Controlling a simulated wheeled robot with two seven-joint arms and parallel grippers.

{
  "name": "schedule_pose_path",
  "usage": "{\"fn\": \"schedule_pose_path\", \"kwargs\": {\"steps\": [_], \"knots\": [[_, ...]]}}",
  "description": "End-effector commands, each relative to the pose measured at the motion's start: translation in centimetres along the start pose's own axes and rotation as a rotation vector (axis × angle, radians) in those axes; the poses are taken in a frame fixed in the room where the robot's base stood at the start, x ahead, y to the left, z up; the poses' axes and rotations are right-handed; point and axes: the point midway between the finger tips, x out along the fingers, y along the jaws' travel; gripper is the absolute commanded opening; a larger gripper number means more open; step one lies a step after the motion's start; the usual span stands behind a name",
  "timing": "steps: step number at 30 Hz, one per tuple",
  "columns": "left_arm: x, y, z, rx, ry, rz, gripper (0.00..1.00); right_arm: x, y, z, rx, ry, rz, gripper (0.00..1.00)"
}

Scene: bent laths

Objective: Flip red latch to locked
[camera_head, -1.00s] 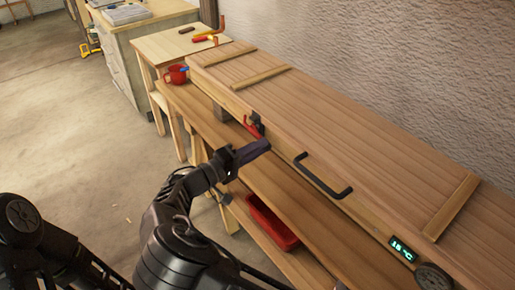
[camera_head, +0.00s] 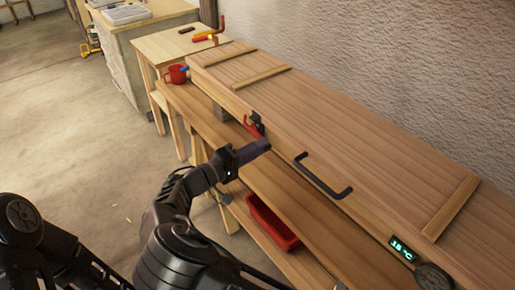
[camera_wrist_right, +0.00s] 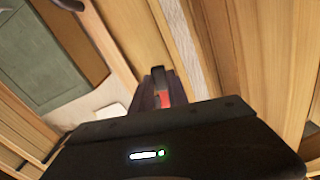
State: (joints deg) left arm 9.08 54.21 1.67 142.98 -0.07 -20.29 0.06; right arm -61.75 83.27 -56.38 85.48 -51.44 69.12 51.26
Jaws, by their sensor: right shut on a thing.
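The red latch (camera_head: 251,127) sits on the front edge of the long wooden box (camera_head: 340,140), at a black fitting (camera_head: 258,121) left of the black handle. My right gripper (camera_head: 266,147) is at the box front, just below the latch in the head view. In the right wrist view a red part of the latch (camera_wrist_right: 165,98) shows between the two dark fingers (camera_wrist_right: 162,88), which are shut on it. The fingers hide part of the latch. My left gripper is not in view.
A black bar handle (camera_head: 323,177) juts from the box front, with a lit temperature display (camera_head: 403,249) farther right. A red bin (camera_head: 272,222) sits on the lower shelf. The floor at left is open.

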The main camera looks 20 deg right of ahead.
Motion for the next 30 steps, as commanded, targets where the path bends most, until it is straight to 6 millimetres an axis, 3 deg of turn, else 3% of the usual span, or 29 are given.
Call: {"fn": "schedule_pose_path", "kwargs": {"steps": [11,24,30], "knots": [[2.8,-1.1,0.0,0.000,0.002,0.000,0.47,0.0,-1.3,0.1,0.096,0.000,-0.001,0.00],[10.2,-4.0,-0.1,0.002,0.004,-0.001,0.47,0.0,-3.6,-0.3,0.408,0.000,-0.001,0.00],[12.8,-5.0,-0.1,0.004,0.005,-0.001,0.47,0.0,-4.1,-0.8,0.533,0.001,-0.002,0.00]]}}
